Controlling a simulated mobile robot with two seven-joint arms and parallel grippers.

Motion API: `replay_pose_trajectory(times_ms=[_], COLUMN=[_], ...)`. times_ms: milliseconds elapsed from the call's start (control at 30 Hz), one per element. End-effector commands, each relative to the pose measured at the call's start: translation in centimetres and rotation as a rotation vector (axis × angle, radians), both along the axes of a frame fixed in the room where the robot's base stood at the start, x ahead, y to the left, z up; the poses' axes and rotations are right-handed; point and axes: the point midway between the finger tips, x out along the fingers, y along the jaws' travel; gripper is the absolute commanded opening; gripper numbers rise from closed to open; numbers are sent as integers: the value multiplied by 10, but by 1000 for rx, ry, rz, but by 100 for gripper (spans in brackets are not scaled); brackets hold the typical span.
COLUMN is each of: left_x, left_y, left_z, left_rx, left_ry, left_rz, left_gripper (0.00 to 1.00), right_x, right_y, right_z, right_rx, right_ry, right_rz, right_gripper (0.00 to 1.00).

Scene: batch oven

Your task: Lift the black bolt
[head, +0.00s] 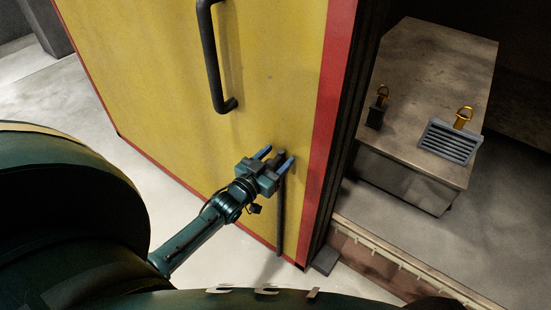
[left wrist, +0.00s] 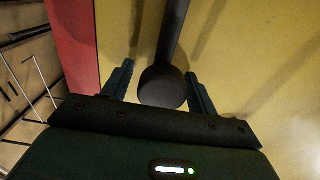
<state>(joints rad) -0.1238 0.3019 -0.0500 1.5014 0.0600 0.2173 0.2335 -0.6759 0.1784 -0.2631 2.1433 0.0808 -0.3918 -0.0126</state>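The black bolt (head: 281,215) is a dark upright rod low on the yellow door (head: 160,90), near its red edge strip. My left gripper (head: 277,159) is at the top of the bolt. In the left wrist view the bolt's round black end (left wrist: 162,88) sits between the two blue fingers of my left gripper (left wrist: 163,86). The gripper is open, with a gap visible on each side of the round end. Neither finger appears to touch it. My right gripper is not in view.
A long black handle (head: 211,60) stands on the door above the bolt. Right of the door is an opening with a ledge (head: 390,262). Inside, a box-like block (head: 435,75) carries a grey vented piece (head: 449,143) and a small dark piece (head: 376,115), both with brass-coloured rings.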

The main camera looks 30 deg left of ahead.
Motion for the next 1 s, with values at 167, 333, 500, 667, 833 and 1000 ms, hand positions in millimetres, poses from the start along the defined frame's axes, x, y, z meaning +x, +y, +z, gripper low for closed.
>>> replay_pose_trajectory(times_ms=[167, 333, 500, 667, 833, 1000], left_x=[-1, -11, -44, -81, -112, -128], left_y=[0, 1, 3, 6, 9, 10], left_z=[-2, -3, -3, -3, -3, -2], left_rx=[-1, 0, 0, 1, 0, 0], left_ry=[4, 7, 8, 8, 6, 3], left_rz=[0, 0, 0, 0, 0, 1], left_gripper=[58, 58, 58, 58, 58, 58], right_x=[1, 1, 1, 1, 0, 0], right_y=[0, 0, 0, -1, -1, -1], right_z=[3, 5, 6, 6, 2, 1], right_rx=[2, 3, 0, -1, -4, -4], right_ry=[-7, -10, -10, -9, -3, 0], right_rz=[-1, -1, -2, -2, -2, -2], right_gripper=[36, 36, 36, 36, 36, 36])
